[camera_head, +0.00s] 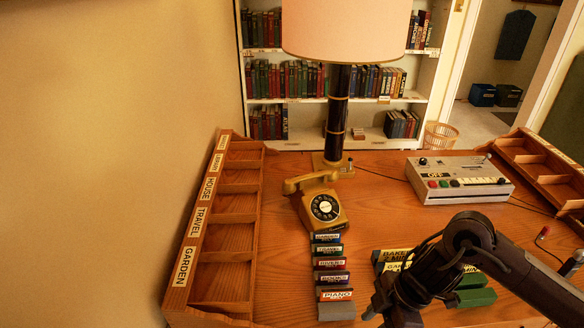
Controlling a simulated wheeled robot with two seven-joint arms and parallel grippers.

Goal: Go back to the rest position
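My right arm comes in from the lower right, and its dark gripper (385,312) is low in the picture near the bottom edge. Its fingertips are partly cut off or hidden, so I cannot tell whether it is open or shut. My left gripper is not in view. The gripper hangs to the right of a row of small labelled blocks (332,264), the front one reading PIANO. My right forearm partly covers a second labelled group (393,256) and green blocks (476,297).
A wooden compartment rack (185,266) with labels such as GARDEN and TRAVEL lines the desk's left side. A yellow rotary phone (325,207), a lamp (338,115) and a grey button console (458,180) stand behind. Another rack (541,165) is at right.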

